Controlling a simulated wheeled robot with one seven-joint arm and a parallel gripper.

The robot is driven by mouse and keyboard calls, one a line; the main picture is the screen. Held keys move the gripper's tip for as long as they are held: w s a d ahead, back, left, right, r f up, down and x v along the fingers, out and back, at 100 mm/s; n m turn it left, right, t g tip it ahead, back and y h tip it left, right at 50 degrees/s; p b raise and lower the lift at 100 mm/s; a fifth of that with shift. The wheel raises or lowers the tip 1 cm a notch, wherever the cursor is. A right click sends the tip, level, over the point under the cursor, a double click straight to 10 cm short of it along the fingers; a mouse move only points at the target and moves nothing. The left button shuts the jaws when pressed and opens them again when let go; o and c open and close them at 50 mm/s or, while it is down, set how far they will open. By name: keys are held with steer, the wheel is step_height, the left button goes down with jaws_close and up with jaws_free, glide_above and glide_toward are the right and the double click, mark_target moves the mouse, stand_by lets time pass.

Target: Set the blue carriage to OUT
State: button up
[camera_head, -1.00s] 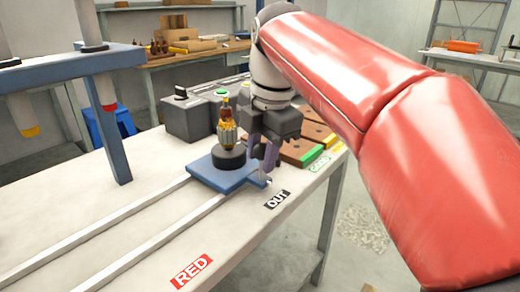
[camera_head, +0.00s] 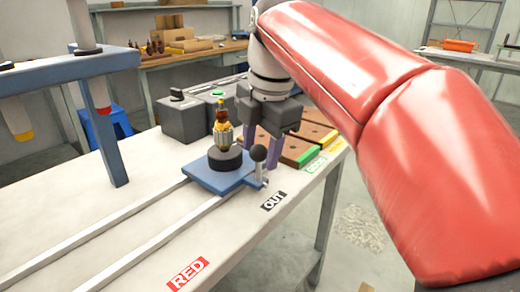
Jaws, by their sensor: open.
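The blue carriage (camera_head: 217,178) sits on two pale rails (camera_head: 112,240) at their far end, beside the black OUT label (camera_head: 274,201). A black round holder on it carries an upright armature (camera_head: 223,130) with copper-coloured windings. A dark ball knob (camera_head: 258,153) on a short post stands at the carriage's right edge. My gripper (camera_head: 259,150) points down just behind the knob, with its two purple fingers apart. The fingers appear clear of the knob, and nothing shows between them. The red RED label (camera_head: 188,273) lies near the front of the table.
A blue frame (camera_head: 112,130) with hanging red-tipped and yellow-tipped tubes stands over the rails at left. A grey control box (camera_head: 184,117) is behind the carriage. The rails' near stretch is clear.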

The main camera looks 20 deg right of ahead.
steer(key=r, duration=0.4)
steer(key=s+r+p, duration=0.1)
steer(key=r, duration=0.1)
steer(key=shift+d+r, duration=0.1)
steer(key=shift+d, duration=0.15)
